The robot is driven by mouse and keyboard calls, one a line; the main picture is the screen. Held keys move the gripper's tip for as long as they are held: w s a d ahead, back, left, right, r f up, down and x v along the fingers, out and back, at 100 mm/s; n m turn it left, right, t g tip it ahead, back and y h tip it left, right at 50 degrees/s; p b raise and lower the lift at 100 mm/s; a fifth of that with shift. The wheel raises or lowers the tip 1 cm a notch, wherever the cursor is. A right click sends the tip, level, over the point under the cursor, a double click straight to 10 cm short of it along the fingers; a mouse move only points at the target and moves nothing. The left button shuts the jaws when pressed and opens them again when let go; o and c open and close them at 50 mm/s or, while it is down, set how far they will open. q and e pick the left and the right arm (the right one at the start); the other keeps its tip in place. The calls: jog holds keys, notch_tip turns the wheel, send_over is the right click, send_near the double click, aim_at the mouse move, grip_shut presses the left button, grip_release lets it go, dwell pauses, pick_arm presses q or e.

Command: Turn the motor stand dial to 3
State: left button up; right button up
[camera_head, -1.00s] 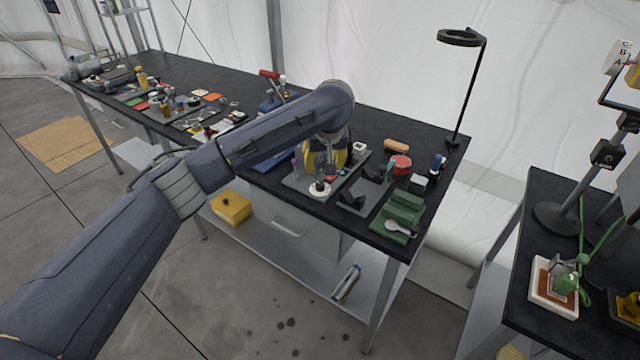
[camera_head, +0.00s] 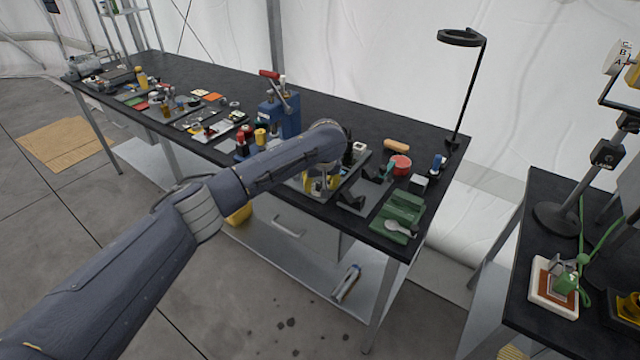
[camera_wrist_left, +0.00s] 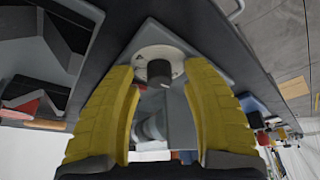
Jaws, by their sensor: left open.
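The dial is a white disc (camera_wrist_left: 140,60) with a dark round knob (camera_wrist_left: 160,72), on a light grey plate (camera_wrist_left: 200,58) near the bench edge in the left wrist view. A small dark mark shows on the disc, but no number is readable. Grey parts of the stand (camera_wrist_left: 152,128) show between my fingers. My left gripper (camera_wrist_left: 159,70) is open, its yellow fingers on either side of the knob in the picture; I cannot tell whether they touch it. In the head view my left gripper (camera_head: 319,183) points down over the stand and hides the dial.
The black bench (camera_head: 370,125) holds a green tray (camera_head: 402,212), a red-topped round tin (camera_head: 399,165) and a blue press (camera_head: 283,115) close by. A black ring lamp (camera_head: 462,37) stands at the back corner. A second table (camera_head: 520,235) is at right.

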pick_arm(q)
jog(key=shift+c, duration=0.4)
grip_shut()
